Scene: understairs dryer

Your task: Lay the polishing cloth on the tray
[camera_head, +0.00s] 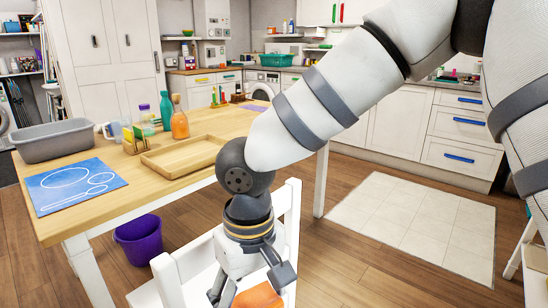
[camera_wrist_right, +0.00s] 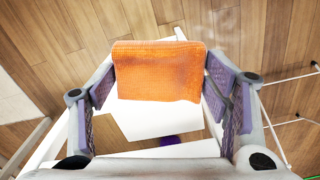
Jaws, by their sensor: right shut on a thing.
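The polishing cloth looks like a folded orange cloth (camera_head: 258,297). It shows at the bottom of the head view and between the fingers in the wrist view (camera_wrist_right: 158,72). My right gripper (camera_head: 250,287) is shut on it, pointing down over a white chair. The tray (camera_head: 185,157) is a shallow wooden one, empty, near the front edge of the wooden table. The gripper and cloth are nearer to me than the tray, to its right in the picture and off the table. My left gripper is not in view.
The white chair (camera_head: 168,282) stands between me and the table (camera_head: 150,190). A grey basin (camera_head: 55,143), a blue mat (camera_head: 72,185), a green bottle (camera_head: 166,110) and an orange bottle (camera_head: 180,122) are around the tray. A purple bin (camera_head: 140,240) stands under the table.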

